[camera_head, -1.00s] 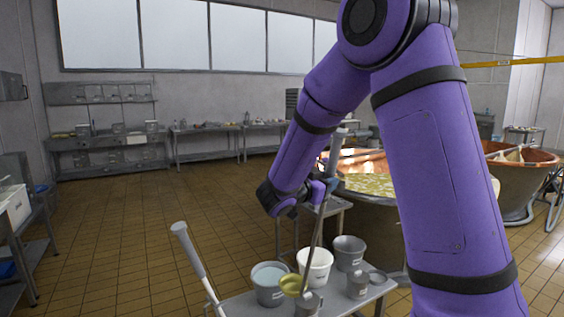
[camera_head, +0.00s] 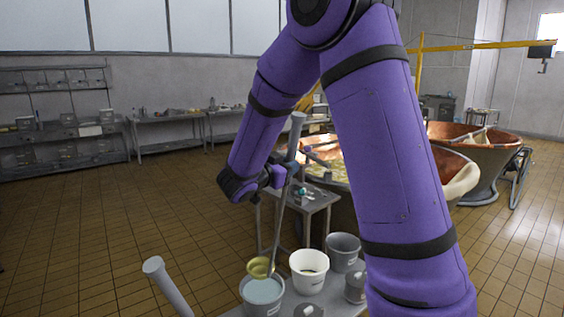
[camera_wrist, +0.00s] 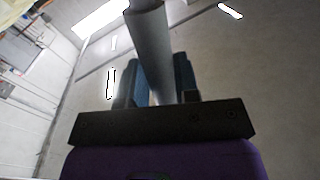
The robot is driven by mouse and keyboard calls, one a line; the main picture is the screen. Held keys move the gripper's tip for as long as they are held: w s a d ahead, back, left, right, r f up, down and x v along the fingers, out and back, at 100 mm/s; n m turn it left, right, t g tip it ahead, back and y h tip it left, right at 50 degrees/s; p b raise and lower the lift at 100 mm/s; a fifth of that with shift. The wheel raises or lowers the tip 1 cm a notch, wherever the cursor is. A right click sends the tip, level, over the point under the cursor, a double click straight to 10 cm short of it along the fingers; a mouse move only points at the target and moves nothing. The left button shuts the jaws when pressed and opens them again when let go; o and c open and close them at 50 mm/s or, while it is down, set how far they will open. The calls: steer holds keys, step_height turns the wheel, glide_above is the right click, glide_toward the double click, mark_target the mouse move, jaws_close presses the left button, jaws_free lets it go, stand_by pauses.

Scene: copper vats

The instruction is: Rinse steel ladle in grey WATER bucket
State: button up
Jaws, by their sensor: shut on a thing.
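My gripper (camera_head: 286,172) is shut on the grey handle of the steel ladle (camera_head: 279,230); the blue fingers clamp the handle in the wrist view (camera_wrist: 158,82). The ladle hangs steeply, its handle end up. Its bowl looks yellowish and shows at the far rim of a grey bucket (camera_head: 263,302) holding pale blue liquid. The bowl appears above the liquid, but its exact height is unclear. The bucket stands on a low grey table (camera_head: 335,306); its label is too small to read.
A white bucket (camera_head: 309,283) and another grey bucket (camera_head: 343,265) stand to the right on the table. Small metal containers sit at the front. A pale handle (camera_head: 165,287) rises at lower left. Copper vats (camera_head: 465,140) stand behind my arm.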

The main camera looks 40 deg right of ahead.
step_height(320, 180, down, 14)
stand_by(0.6)
steer(key=shift+d, duration=0.1)
steer(key=shift+s+a, duration=0.1)
steer(key=shift+a, duration=0.5)
stand_by(3.6)
